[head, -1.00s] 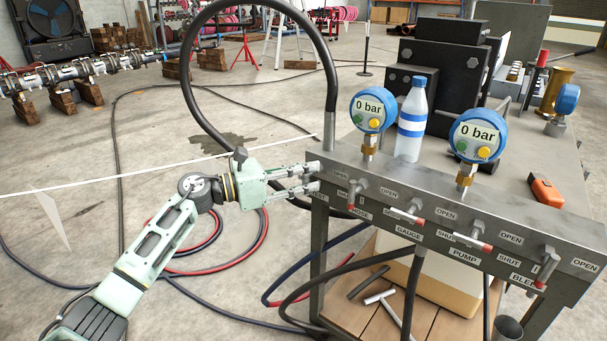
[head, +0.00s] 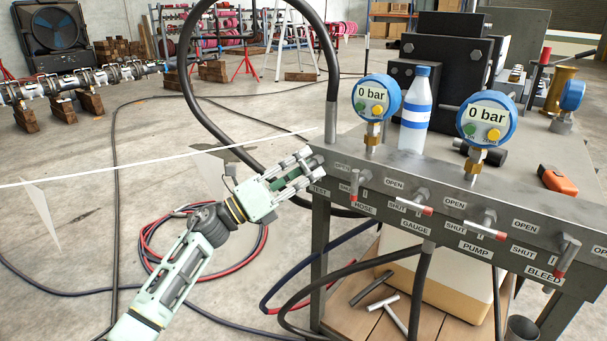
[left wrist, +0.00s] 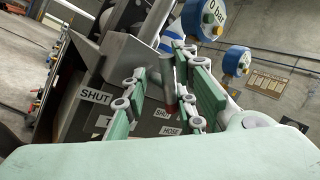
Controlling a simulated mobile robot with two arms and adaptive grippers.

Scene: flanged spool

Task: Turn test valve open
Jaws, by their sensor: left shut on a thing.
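My left gripper (head: 313,162) is at the left end of the grey valve panel (head: 398,184), just above the TEST label (head: 318,190). It is shut on the test valve's lever, which its fingers mostly hide in the head view. In the left wrist view the two green-padded fingers (left wrist: 163,68) stand apart, with a red-tipped grey lever (left wrist: 168,82) seen between them; I cannot tell if it is the test lever or the hose lever beyond. SHUT (left wrist: 95,95) and HOSE labels show there. My right gripper is not in view.
The hose lever (head: 355,186) hangs down close to the right of my gripper. A black hose (head: 188,75) arches behind my gripper.

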